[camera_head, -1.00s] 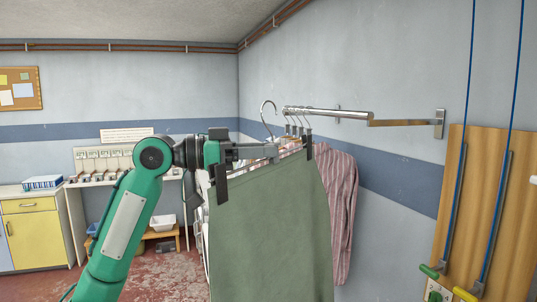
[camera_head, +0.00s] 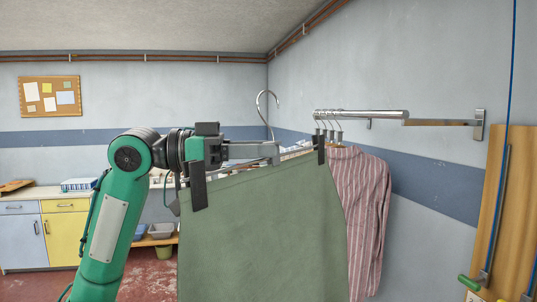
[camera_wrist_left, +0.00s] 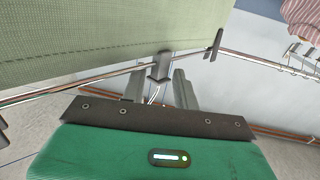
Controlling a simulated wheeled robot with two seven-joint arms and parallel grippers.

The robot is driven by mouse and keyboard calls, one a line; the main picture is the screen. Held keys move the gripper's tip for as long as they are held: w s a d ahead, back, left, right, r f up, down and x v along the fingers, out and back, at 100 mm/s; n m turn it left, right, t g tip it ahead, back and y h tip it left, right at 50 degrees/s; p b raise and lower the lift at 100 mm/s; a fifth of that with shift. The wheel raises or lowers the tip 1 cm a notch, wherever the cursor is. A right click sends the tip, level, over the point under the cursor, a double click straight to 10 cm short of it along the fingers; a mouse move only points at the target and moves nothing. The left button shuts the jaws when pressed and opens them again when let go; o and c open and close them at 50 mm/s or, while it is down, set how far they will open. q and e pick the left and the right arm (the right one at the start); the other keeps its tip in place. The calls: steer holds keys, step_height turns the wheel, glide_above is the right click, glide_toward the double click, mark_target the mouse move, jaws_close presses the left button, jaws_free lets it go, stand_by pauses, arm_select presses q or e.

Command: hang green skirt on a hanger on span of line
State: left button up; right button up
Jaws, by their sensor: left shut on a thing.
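The green skirt (camera_head: 258,235) hangs by two dark clips from a hanger (camera_head: 265,112) whose hook points up, free of the line. My left gripper (camera_head: 272,152) is shut on the hanger just below the hook. In the left wrist view the gripper fingers (camera_wrist_left: 160,90) close around the hanger, with the skirt (camera_wrist_left: 110,35) beside them. The metal span of line (camera_head: 360,113) sticks out from the wall bracket at the right. The hanger hook is left of its free end and apart from it. My right gripper is not in view.
A striped shirt (camera_head: 367,205) and other garments hang on hangers near the span's free end. A wooden board (camera_head: 508,220) with blue cords is on the right wall. Cabinets (camera_head: 45,235) stand at the back left.

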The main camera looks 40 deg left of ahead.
arm_select(q)
steer(key=s+b, duration=0.3)
steer(key=s, duration=0.5)
steer(key=shift+s+a, duration=0.35)
steer(key=shift+a, duration=0.05)
stand_by(0.5)
